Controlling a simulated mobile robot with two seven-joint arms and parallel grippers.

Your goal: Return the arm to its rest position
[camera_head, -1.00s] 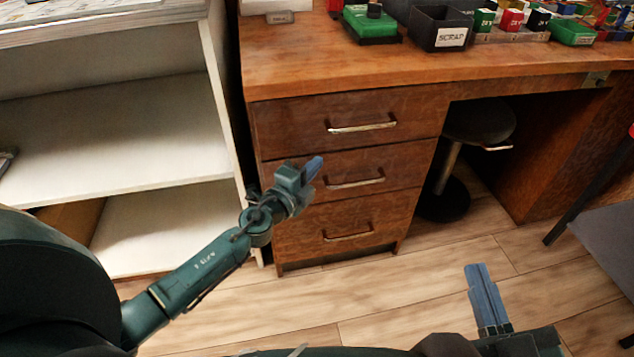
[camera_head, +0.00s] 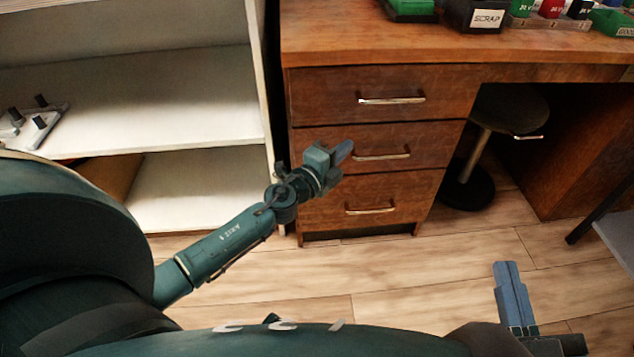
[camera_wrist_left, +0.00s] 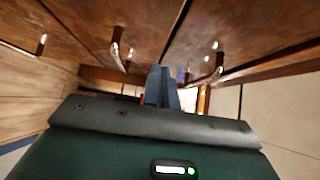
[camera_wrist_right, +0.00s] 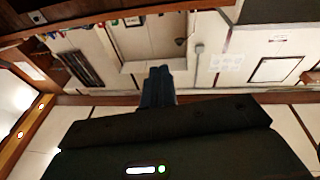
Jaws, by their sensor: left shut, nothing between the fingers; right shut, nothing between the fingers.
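My left gripper (camera_head: 343,152) is shut and empty in the head view, in front of the drawers of the wooden desk (camera_head: 350,45). Its closed fingers also show in the left wrist view (camera_wrist_left: 161,88), with drawer fronts and handles beyond them. My right gripper (camera_head: 506,280) is shut and empty at the lower right of the head view, above the floor. Its closed fingers also show in the right wrist view (camera_wrist_right: 158,86), with a pale wall beyond. Neither gripper visibly holds anything.
A white shelf unit (camera_head: 200,100) stands at the left, with a grey item with dark knobs (camera_head: 35,128) on it. A black stool (camera_head: 505,110) is under the desk. A black SCRAP bin (camera_head: 478,15) and a green box (camera_head: 410,8) sit on the desk. The wood floor (camera_head: 400,270) is clear.

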